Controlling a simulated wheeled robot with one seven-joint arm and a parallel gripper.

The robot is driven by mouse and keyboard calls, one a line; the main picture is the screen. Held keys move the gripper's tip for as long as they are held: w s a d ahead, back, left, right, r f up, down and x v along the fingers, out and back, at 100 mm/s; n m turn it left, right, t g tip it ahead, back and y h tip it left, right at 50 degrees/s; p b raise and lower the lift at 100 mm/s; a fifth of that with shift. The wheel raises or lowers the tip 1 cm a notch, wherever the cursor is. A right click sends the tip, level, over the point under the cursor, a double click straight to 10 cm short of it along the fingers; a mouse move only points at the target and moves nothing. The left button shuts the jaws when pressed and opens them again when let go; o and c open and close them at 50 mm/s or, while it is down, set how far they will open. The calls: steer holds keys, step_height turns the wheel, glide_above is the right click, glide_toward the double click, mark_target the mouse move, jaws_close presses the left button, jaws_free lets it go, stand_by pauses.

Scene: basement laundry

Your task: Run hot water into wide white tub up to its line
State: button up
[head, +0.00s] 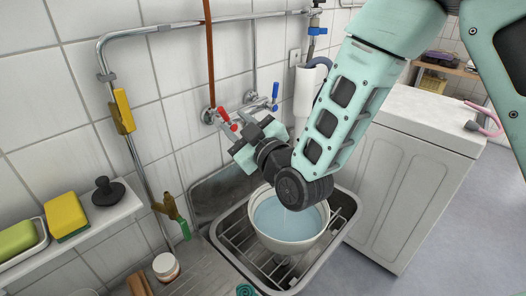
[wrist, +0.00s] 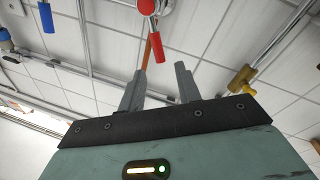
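The wide white tub (head: 266,243) stands on a rack in the sink in the head view. It holds pale blue water (head: 275,215); I cannot make out its line. A faint thin streak shows over the water, and I cannot tell whether it is running.
The metal sink (head: 346,213) has a ribbed drainboard at left with a small white jar (head: 166,267). A white machine (head: 400,170) stands at right. Pipes run along the wall.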

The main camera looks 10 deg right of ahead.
steer(key=p+v, duration=0.2)
steer(key=v, duration=0.5)
steer(key=shift+s+d+r, duration=0.2)
steer(key=shift+s, duration=0.1)
steer(key=shift+s+p, duration=0.1)
steer(key=shift+p, duration=0.65)
steer(key=shift+p+v, duration=1.2)
steer(key=shift+p, duration=1.95)
steer(key=shift+o, duration=0.3)
steer(key=shift+f, duration=0.2)
